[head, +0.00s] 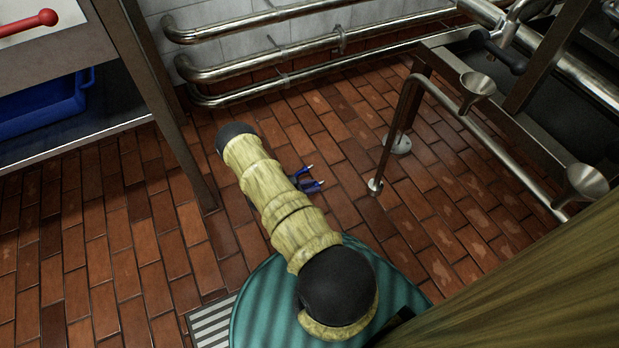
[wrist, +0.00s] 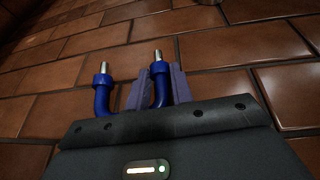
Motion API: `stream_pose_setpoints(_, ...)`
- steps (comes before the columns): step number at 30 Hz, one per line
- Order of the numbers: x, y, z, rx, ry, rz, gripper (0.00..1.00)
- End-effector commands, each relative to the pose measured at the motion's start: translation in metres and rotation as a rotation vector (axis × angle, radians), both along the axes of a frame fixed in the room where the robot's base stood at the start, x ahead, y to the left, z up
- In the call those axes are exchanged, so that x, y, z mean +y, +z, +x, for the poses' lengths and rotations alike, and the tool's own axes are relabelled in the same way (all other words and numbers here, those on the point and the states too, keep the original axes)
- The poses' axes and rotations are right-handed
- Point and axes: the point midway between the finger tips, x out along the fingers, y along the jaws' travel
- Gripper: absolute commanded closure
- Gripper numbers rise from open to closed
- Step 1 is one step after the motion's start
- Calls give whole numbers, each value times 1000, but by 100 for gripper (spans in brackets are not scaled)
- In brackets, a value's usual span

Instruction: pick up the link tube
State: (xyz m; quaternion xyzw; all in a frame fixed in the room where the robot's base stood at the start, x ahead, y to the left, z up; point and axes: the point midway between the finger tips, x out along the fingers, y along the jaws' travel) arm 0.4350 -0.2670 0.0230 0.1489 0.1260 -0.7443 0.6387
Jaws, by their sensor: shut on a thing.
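The link tube is a blue bent tube with two bare silver ends; in the wrist view the tube (wrist: 102,92) stands up past the dark gripper housing, which hides its lower part. My gripper (wrist: 160,80) is shut on its right leg, with a purple-blue finger on each side of that leg. The left leg is outside the fingers. In the head view the link tube (head: 302,172) and my gripper (head: 312,186) show small beside my arm, above the brick floor, with the silver ends pointing right. I cannot tell the exact height above the floor.
Steel pipes (head: 260,65) run along the back wall. A bent pipe rail (head: 405,105) stands on floor flanges at right, near two steel funnels (head: 478,86). A shelf with a blue crate (head: 40,103) and a red-handled tool (head: 28,24) is at left. Brick floor between is clear.

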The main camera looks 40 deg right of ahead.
Motion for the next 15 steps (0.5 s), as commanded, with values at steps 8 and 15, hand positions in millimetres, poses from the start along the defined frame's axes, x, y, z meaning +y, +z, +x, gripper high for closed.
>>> stream_pose_setpoints(8, 0, 2, 0, 1, 0, 2, 100)
stream_pose_setpoints(15, 1, 29, 0, 1, 3, 0, 100)
